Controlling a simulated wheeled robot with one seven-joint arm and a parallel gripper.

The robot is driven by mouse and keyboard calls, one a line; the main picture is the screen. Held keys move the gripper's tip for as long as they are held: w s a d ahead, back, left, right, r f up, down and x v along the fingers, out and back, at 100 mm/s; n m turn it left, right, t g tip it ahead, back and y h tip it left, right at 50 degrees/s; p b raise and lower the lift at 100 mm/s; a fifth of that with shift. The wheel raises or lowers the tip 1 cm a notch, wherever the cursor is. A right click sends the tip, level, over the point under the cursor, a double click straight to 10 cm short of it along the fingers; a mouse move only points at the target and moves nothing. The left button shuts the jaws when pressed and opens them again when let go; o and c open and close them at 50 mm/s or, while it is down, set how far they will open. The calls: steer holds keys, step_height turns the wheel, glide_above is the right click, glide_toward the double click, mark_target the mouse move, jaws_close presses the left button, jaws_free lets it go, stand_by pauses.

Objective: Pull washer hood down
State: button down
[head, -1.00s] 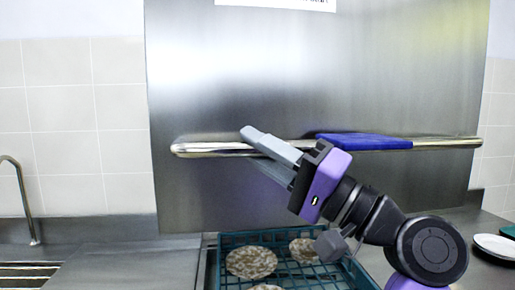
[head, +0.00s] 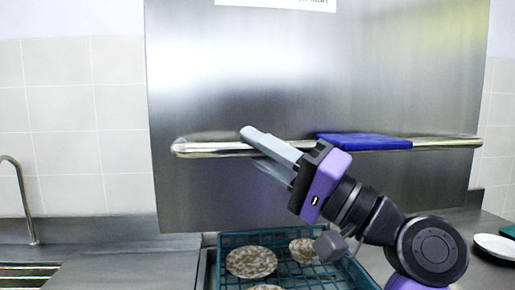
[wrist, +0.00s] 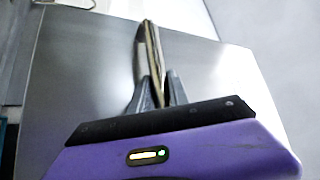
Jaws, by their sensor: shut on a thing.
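The washer hood (head: 300,80) is a large brushed-steel panel, raised above the counter in the head view. It also shows behind my gripper in the wrist view (wrist: 85,65). A long metal bar handle (head: 215,148) runs across its lower part. My gripper (head: 255,148) is at the bar, left of its middle, with its fingers on either side of it. In the wrist view, my gripper (wrist: 158,95) is shut on the bar (wrist: 150,45), which runs up between the fingers. The fingers hide part of the bar.
Below the hood is a teal rack (head: 228,240) with several patterned plates (head: 252,262). A faucet (head: 22,195) stands at left; white plates (head: 495,246) lie on the right counter.

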step_height(320, 180, down, 43)
steer(key=b, duration=3)
steer(key=shift+r+b, duration=0.2)
steer(key=shift+b, duration=0.1)
steer(key=shift+f, duration=0.1)
steer(key=c, duration=1.3)
jaws_free()
steer(key=shift+o, duration=0.2)
steer(key=v, duration=0.7)
steer(key=shift+s+d, duration=0.2)
steer(key=shift+d, duration=0.15)
